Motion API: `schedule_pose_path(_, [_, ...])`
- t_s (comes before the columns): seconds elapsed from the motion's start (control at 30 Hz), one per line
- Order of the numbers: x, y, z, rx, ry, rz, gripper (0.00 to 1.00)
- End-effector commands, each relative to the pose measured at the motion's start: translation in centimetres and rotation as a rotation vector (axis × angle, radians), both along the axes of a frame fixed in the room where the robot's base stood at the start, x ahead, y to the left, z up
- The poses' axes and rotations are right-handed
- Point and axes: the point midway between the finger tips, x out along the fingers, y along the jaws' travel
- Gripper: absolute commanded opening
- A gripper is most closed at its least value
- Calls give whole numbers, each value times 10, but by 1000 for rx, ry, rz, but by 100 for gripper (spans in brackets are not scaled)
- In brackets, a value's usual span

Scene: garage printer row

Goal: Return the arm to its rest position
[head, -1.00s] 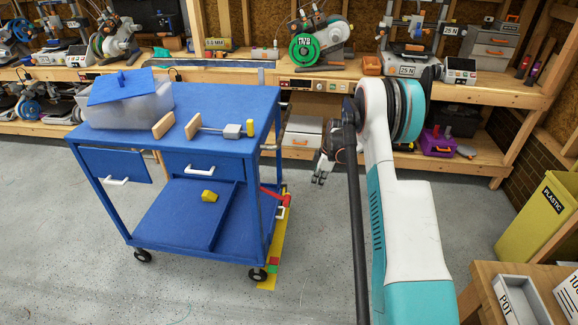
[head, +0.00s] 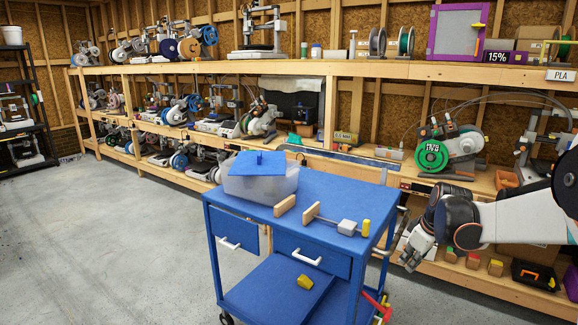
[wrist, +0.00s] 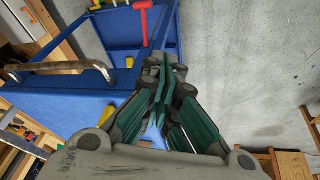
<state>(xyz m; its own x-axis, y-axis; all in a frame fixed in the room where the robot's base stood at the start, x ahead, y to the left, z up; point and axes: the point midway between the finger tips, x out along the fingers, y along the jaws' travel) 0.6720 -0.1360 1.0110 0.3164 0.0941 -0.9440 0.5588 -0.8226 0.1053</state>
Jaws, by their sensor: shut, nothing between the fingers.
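My gripper (head: 412,262) hangs at the right in the head view, beside the right end of the blue cart (head: 335,187), with my arm reaching in from the right edge. In the wrist view my gripper (wrist: 162,72) has its green-padded fingers together with nothing between them. The cart's blue side and lower shelf show beyond the fingers in that view. Whether the gripper touches the cart is hard to tell, but a gap seems to show.
A red hammer (wrist: 143,20) shows low on the cart. A long printer bench (head: 340,68) runs behind. Open floor (head: 110,230) lies left.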

Motion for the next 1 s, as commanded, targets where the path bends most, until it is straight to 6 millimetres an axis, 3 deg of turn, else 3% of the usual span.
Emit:
schedule_pose_path(0.03, [-11,13,15,3,-14,-19,0])
schedule_pose_path(0.2, [-45,46,53,24,-59,-105,0])
schedule_pose_path(0.53, [-123,102,102,88,-151,-260,0])
schedule_pose_path(0.73, [-175,125,111,131,-196,-350,0])
schedule_pose_path(1.0, [-250,134,94,159,-227,-472,0])
